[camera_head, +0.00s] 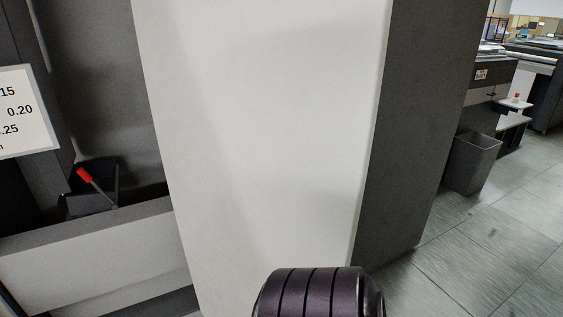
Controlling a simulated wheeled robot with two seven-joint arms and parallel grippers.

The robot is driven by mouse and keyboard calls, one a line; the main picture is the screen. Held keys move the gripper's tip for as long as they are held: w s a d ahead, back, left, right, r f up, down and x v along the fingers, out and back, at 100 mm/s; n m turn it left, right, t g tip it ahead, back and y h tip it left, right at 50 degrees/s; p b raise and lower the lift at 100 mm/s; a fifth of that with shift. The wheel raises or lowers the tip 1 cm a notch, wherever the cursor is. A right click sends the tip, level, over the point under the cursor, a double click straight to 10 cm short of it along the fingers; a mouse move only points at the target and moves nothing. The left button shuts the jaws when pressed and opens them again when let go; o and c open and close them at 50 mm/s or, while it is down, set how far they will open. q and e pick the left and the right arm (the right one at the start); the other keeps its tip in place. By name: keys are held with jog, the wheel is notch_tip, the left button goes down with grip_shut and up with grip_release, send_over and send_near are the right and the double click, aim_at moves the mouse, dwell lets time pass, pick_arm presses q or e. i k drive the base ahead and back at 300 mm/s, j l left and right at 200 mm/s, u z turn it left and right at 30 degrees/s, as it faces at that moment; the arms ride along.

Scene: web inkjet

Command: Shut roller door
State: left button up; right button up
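A tall, plain white panel (265,130) fills the middle of the head view, very close to me. A dark grey side face (420,120) adjoins it on the right. I cannot tell whether this panel is the roller door or a fixed cover of the machine. To its left is a dark recessed area (100,80) with a red-tipped lever (84,174) above a light grey ledge (90,250). Neither of my grippers shows in the head view.
A white sign with numbers (25,112) is at the left edge. A grey bin (474,163) stands on the tiled floor at the right, near other machines (540,55). The floor (490,255) at lower right is clear.

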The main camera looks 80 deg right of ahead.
aim_at(264, 113)
jog(key=k+l, duration=0.8)
jog(key=l, duration=0.95)
jog(key=i+l+z, duration=0.1)
jog(key=l, duration=1.05)
jog(key=k+u, duration=0.05)
